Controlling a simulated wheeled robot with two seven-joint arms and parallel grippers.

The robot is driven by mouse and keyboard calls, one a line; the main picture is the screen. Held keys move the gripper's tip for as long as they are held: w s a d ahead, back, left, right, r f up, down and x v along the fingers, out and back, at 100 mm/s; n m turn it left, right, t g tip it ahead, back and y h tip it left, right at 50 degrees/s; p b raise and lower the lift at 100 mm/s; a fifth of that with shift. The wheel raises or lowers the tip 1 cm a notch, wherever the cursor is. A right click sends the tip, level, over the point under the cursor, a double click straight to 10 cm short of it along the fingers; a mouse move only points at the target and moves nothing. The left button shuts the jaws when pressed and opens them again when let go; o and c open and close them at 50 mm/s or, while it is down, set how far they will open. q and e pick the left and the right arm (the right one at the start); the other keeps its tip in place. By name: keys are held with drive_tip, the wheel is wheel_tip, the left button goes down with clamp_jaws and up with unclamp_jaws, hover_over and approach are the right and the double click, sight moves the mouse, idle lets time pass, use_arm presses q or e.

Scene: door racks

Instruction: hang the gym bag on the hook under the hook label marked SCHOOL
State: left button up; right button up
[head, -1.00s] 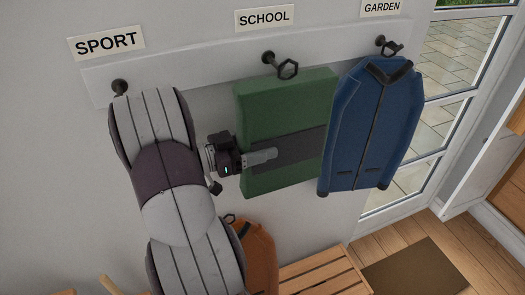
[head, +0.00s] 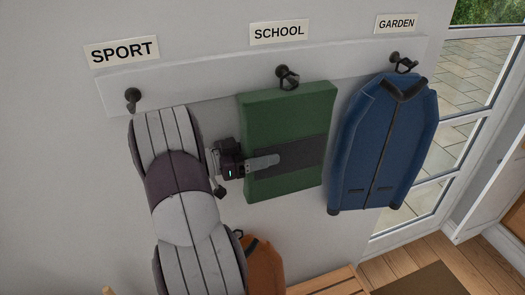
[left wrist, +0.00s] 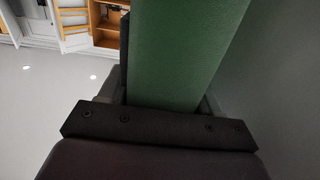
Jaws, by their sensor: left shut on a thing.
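The gym bag is a green, box-shaped bag (head: 285,103) with a dark band across its middle and a dark loop at its top. My left gripper (head: 262,162) is shut on its left side at the band; the left wrist view shows the green bag (left wrist: 185,55) between the fingers. The SCHOOL label (head: 279,31) is on the wall above the middle hook (head: 282,72). The bag's loop is at this hook, seemingly around or just in front of it; I cannot tell whether the hook bears it. My right gripper is not in view.
The SPORT hook (head: 132,96) at left is bare under its label (head: 121,51). A blue jacket (head: 385,145) hangs below the GARDEN label (head: 397,23), close to the bag's right side. An orange item (head: 264,268) and a wooden bench (head: 325,282) are below.

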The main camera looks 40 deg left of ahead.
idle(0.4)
use_arm(q)
drive_tip(key=o, duration=1.4)
drive_tip(key=shift+s+f, duration=0.1)
drive_tip(key=shift+s, duration=0.1)
drive_tip(key=b+v, duration=0.5)
drive_tip(key=v, duration=0.7)
drive_tip(key=shift+a, duration=0.15)
drive_tip(key=shift+s, duration=0.1)
